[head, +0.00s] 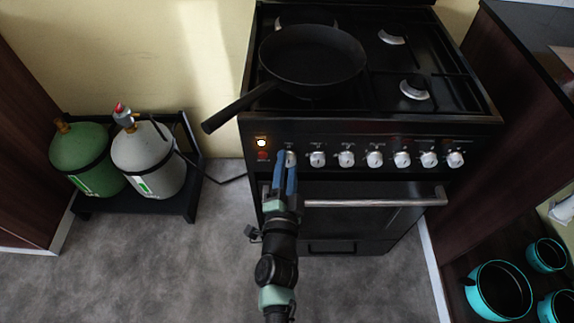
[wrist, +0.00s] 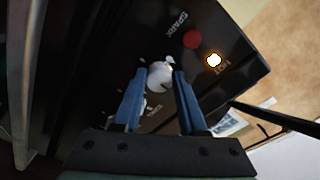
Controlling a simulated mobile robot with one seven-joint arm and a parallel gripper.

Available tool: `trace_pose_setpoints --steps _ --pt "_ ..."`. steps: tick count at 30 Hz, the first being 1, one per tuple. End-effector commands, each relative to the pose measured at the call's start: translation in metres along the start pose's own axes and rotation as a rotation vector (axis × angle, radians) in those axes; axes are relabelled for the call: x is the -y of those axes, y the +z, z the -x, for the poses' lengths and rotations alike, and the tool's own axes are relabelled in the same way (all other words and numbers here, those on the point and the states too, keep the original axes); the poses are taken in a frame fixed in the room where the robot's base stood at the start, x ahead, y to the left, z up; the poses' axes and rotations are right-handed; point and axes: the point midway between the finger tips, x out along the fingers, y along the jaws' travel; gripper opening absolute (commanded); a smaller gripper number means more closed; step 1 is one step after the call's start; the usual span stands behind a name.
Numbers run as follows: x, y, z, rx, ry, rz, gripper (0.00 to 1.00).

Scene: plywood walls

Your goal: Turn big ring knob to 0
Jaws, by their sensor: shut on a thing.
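The black stove (head: 385,131) has a row of several white knobs along its front panel. My gripper (head: 286,155) reaches up to the leftmost knob (head: 291,159), its two blue fingers shut on it. In the wrist view this white knob (wrist: 160,76) sits between the fingertips (wrist: 157,72). The knob's label and pointer are too small or hidden to read, so I cannot tell its setting or which knob is the big ring knob. Other knobs, such as the second one (head: 317,159), stand to its right.
A black pan (head: 315,56) sits on the left burners, its handle jutting past the stove's front left. A lit HOT lamp (head: 262,142) and red SPARK button (wrist: 193,40) are beside the knob. The oven handle (head: 375,202) is below. Gas bottles (head: 148,160) stand left.

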Motion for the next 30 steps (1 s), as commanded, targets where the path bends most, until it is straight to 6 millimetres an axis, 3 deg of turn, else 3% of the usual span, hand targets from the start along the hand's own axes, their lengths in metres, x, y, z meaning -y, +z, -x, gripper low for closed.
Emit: trace_pose_setpoints --steps 1,5,17,23,30 --pt "-0.001 0.001 0.000 0.001 0.002 -0.003 0.47" --pt "-0.001 0.000 0.000 0.001 0.001 -0.001 0.70" --pt "-0.001 0.001 0.005 0.001 0.001 0.000 0.71" --pt "-0.001 0.001 0.034 0.002 0.003 0.001 0.71" --pt "-0.001 0.001 0.083 0.004 0.003 0.001 0.71"
